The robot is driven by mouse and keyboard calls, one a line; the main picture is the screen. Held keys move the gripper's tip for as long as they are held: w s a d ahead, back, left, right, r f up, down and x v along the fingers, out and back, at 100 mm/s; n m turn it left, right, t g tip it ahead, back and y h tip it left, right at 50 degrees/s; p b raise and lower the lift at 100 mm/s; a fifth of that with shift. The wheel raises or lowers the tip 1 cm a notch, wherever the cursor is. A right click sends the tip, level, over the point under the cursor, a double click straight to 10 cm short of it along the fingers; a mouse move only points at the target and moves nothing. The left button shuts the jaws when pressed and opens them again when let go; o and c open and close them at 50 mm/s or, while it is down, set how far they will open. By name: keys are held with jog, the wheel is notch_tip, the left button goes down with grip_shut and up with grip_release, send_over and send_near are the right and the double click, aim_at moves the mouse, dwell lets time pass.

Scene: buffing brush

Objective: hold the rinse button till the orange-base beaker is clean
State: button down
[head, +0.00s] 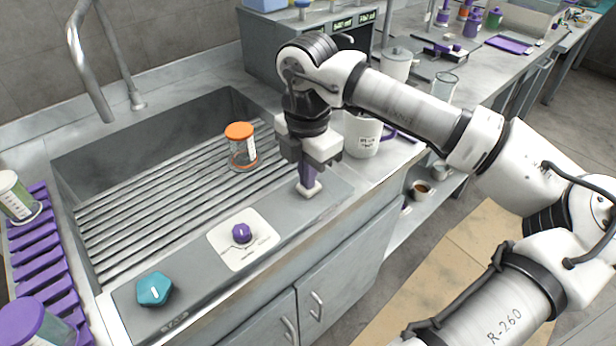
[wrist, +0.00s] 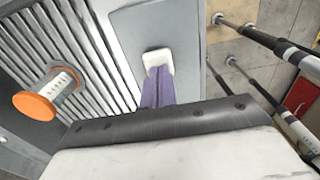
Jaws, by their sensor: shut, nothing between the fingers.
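The orange-base beaker (head: 243,152) stands upside down on the ribbed floor of the sink, its orange base on top. A reddish tint shows around its lower rim; I cannot tell if this is dirt. In the wrist view the beaker (wrist: 60,82) is at the left. My gripper (head: 309,186) points down at the right end of the sink's front panel, its purple fingers shut together and empty. The tips are at a small white square button (wrist: 157,60), at or just above it; contact is hard to tell. The fingers partly hide the button.
The front panel also holds a purple knob (head: 242,233) on a white plate and a teal knob (head: 154,289). A tall faucet (head: 90,60) rises at the back left. A white mug (head: 362,134) stands close behind my gripper. A purple rack (head: 42,245) is at the left.

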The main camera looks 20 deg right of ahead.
notch_tip(320, 180, up, 13)
jog(key=b, duration=0.1)
jog(key=shift+f, duration=0.1)
dwell(0.5)
